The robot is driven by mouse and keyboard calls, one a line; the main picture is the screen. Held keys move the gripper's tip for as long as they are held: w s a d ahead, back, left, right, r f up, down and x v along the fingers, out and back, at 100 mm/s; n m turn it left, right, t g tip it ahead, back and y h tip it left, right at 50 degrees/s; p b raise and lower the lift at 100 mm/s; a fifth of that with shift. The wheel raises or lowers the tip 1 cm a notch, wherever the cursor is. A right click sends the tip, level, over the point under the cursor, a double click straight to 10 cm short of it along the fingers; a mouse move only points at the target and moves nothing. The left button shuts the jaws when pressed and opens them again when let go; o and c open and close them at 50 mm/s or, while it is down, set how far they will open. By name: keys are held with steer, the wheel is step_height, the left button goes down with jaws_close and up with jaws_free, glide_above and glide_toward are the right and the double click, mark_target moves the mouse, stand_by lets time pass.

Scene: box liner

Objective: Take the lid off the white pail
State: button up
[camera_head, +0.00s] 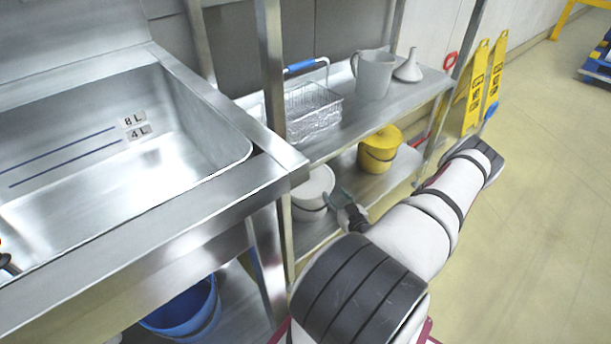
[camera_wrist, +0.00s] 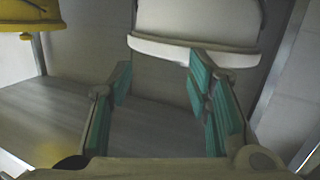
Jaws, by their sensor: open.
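The white pail (camera_head: 308,208) stands on the lower shelf behind a steel post, which hides part of its left side. Its white lid (camera_head: 317,183) is on top. My gripper (camera_head: 337,200) is just right of the pail, with its fingers pointing towards it. In the wrist view the pail (camera_wrist: 197,18) shows at the top, with the pale lid edge (camera_wrist: 190,51) below it, so that view looks upside down. There my gripper (camera_wrist: 160,75) has its teal-padded fingers apart, with nothing between them. The right fingertip overlaps or lies close to the lid edge; I cannot tell whether they touch.
A yellow pail (camera_head: 376,157) stands farther along the lower shelf (camera_head: 385,185). The upper shelf (camera_head: 415,93) above holds a wire basket (camera_head: 312,108), a jug (camera_head: 373,75) and a funnel (camera_head: 408,68). A steel sink (camera_head: 190,150) is at left, with a blue bucket (camera_head: 190,308) underneath.

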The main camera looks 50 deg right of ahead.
mark_target(315, 186)
steer(key=w, duration=0.3)
steer(key=w+r+t+b, duration=0.1)
steer(key=w, duration=0.2)
steer(key=w+r+t+y+b, duration=0.1)
steer(key=w, duration=0.2)
steer(key=shift+w+d, duration=0.1)
steer(key=shift+d, duration=0.25)
steer(key=b+x, duration=0.2)
steer(key=x, duration=0.2)
steer(key=shift+w+a+f, duration=0.15)
steer(key=shift+f, duration=0.05)
steer(key=shift+w+d+r, duration=0.1)
steer(key=shift+w+d, duration=0.15)
steer(key=shift+w, duration=0.25)
jaws_close()
